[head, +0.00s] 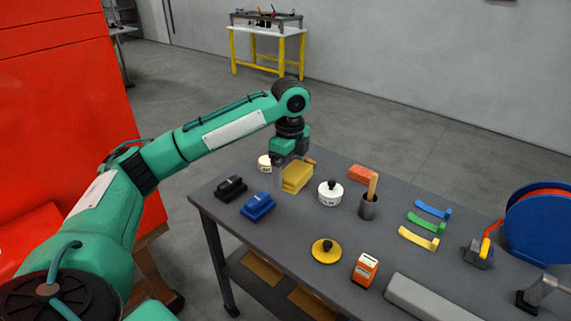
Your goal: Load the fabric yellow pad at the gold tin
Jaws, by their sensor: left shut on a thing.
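The yellow pad (297,179) is a blocky yellow piece near the far left part of the dark table. My left gripper (289,163) points down and is shut on the pad's upper part. I cannot tell whether the pad is clear of the tabletop. The gold tin (265,164) is small, round and pale yellow with a label, just left of the gripper, and it looks open. The pad and the tin appear apart. A round yellow lid (326,251) with a black knob lies near the table's front edge. My right gripper is not in view.
A black pad (231,188) and a blue pad (258,206) lie left on the table (290,228). A white tin (330,193), a dark cup (368,207) and a red block (362,173) stand to the right. An orange box (365,270) is in front.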

